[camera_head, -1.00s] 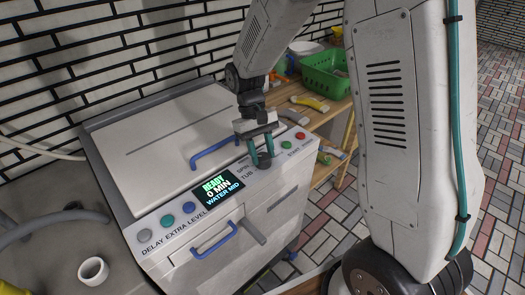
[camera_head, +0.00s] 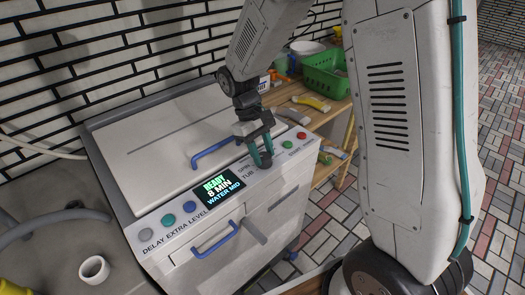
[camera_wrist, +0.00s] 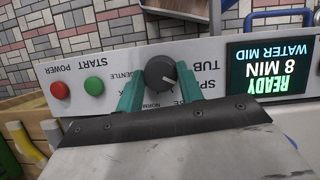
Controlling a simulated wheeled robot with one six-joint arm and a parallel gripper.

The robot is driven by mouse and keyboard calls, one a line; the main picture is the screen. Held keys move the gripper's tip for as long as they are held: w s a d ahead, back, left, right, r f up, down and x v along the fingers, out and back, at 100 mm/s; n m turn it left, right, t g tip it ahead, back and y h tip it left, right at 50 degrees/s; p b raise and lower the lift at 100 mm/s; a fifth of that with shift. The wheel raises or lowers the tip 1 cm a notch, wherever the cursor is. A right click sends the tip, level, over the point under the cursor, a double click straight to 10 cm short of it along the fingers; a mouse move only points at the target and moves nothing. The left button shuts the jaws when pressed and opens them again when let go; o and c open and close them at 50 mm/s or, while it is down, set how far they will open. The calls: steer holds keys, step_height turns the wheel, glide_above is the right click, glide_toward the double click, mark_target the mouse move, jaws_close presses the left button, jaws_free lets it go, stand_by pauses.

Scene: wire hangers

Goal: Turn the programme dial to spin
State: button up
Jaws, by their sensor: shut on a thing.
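The programme dial (camera_wrist: 160,73) is a dark round knob with a white pointer mark, on the white front panel. In the wrist view, which is upside down, the mark points right and slightly down, towards the partly hidden SPIN label (camera_wrist: 207,85). TUB, NORMAL and GENTLE labels also show around it. My gripper (camera_wrist: 160,84) is shut on the dial, one teal finger on each side. In the head view my gripper (camera_head: 263,160) comes down onto the panel and mostly hides the dial. The display (camera_head: 216,187) reads READY, 8 MIN, WATER MID.
Red (camera_wrist: 60,90) and green (camera_wrist: 94,86) buttons sit beside the dial. A blue lid handle (camera_head: 214,150) and a blue drawer handle (camera_head: 214,241) are close by. A green basket (camera_head: 325,72) stands on the wooden bench behind. A white cup (camera_head: 94,269) is at lower left.

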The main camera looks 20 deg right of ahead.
steer(key=o, duration=1)
steer(key=v, duration=0.8)
steer(key=shift+s+f+m, duration=0.15)
steer(key=shift+s+f, duration=0.05)
steer(key=shift+s, duration=0.35)
steer(key=shift+s+f+m, duration=0.15)
steer(key=shift+s+f, duration=0.1)
steer(key=shift+s, duration=0.3)
steer(key=s+d+r+m+t, duration=0.1)
steer(key=s+r+t, duration=0.1)
steer(key=s+r, duration=0.2)
steer(key=s+d+r+m+t+y, duration=0.1)
steer(key=s+r, duration=0.3)
steer(key=s, duration=0.7)
steer(key=s+d+r+m+t, duration=0.2)
steer(key=s+r, duration=0.2)
steer(key=s, duration=0.4)
steer(key=shift+s+d+t+y, duration=0.25)
steer(key=shift+d+t+y, duration=0.05)
steer(key=shift+y, duration=0.1)
